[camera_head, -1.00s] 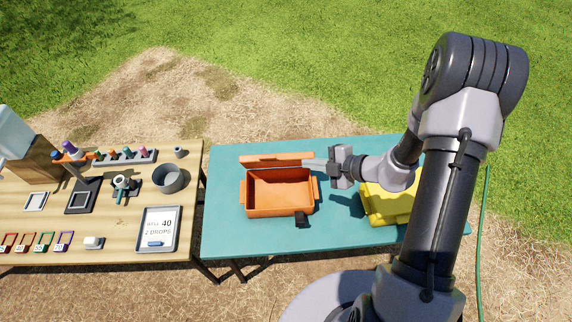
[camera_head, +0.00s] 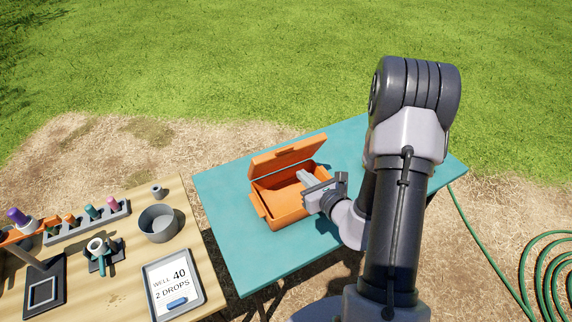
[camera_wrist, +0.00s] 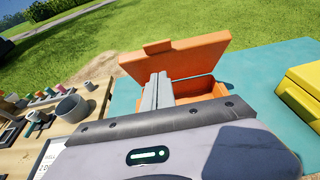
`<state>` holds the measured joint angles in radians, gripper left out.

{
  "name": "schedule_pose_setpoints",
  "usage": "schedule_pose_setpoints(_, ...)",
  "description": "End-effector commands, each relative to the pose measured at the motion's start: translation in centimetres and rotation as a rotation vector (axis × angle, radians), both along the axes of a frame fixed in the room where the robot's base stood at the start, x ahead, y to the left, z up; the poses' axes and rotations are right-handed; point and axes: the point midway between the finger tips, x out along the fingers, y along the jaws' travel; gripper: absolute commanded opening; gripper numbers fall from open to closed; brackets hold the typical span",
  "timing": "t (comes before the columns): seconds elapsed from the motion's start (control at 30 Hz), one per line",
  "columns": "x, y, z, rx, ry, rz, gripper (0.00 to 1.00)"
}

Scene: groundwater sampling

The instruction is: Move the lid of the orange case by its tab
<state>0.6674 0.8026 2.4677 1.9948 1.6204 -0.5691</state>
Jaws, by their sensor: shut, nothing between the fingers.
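The orange case (camera_head: 283,207) stands on the teal table with its lid (camera_head: 288,155) raised at the back, tilted open. In the wrist view the lid (camera_wrist: 180,60) stands up behind the case, with a tab (camera_wrist: 157,47) on its upper edge. My gripper (camera_head: 303,176) is shut and empty. Its fingers (camera_wrist: 158,88) reach over the case opening, in front of the lid's inner face. I cannot tell whether the fingertips touch the lid. The case's right side is partly hidden by my gripper.
The teal table (camera_head: 228,215) has bare room left of the case. A yellow case (camera_wrist: 302,88) stands to the right in the wrist view. The wooden table at left holds a grey pot (camera_head: 158,224), a tablet (camera_head: 173,286) and a tube rack (camera_head: 88,222). A green hose (camera_head: 548,262) lies on the ground at right.

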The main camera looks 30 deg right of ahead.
Motion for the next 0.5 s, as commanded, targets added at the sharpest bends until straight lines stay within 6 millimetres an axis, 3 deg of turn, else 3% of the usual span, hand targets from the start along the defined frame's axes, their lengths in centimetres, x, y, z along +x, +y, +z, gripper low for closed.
schedule_pose_setpoints(0.23, 5.1, 0.2, -1.6, 0.001, -0.001, 0.003, 0.00)
schedule_pose_setpoints(0.5, 8.1, 0.2, 0.3, 0.002, 0.000, 0.002, 0.00)
